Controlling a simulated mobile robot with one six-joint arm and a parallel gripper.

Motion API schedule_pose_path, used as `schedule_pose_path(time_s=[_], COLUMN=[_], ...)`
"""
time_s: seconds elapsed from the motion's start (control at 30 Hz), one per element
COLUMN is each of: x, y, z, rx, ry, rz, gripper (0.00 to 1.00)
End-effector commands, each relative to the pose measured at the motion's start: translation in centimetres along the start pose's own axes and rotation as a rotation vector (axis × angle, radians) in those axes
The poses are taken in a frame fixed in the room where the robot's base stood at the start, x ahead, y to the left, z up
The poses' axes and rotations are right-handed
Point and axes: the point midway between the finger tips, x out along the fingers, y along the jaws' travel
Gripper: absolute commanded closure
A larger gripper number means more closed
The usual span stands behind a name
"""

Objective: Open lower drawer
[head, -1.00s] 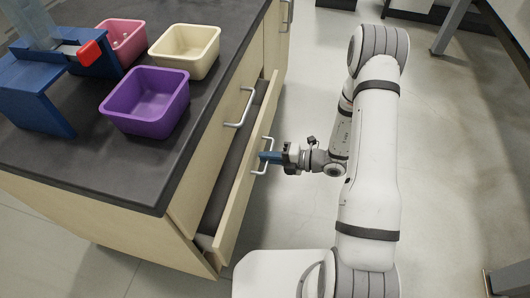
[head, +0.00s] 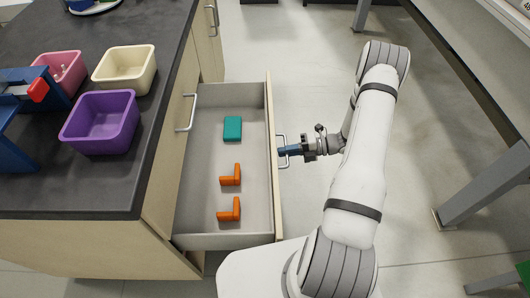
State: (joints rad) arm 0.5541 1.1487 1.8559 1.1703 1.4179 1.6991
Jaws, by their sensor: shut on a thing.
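The lower drawer (head: 203,205) of the wooden cabinet is pulled well out, and its grey inside shows. In it lie a teal block (head: 232,128) and two orange L-shaped pieces, one in the middle (head: 231,177) and one nearer the front of the picture (head: 230,211). The drawer's metal handle (head: 281,138) is on its right face. My gripper (head: 287,150), with blue fingers, is shut on this handle; the fingertips partly cover it. The upper drawer with its own handle (head: 188,113) is closed.
On the dark countertop (head: 80,190) stand a purple bin (head: 101,122), a cream bin (head: 124,70), a pink bin (head: 62,70) and a blue fixture (head: 12,150). A grey table (head: 470,80) stands at the right. Clear floor lies beyond the drawer.

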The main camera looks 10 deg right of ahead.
Motion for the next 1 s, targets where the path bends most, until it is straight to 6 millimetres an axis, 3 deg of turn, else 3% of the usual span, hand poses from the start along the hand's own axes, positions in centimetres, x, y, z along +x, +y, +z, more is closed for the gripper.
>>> schedule_pose_path(time_s=[0.1, 0.3, 0.8, 0.83, 1.0], x=[-1.9, -3.7, -4.2, -4.2, -4.1], y=[-0.4, -0.7, -0.8, -0.8, -0.8], z=[0.6, 0.9, 1.1, 1.1, 0.9], rx=[-0.005, -0.004, -0.005, -0.006, -0.004], ry=[-0.007, -0.006, -0.005, -0.005, -0.001], rz=[-0.002, -0.003, -0.003, -0.003, -0.002], gripper=[1.00, 1.00, 1.00, 0.88, 0.74])
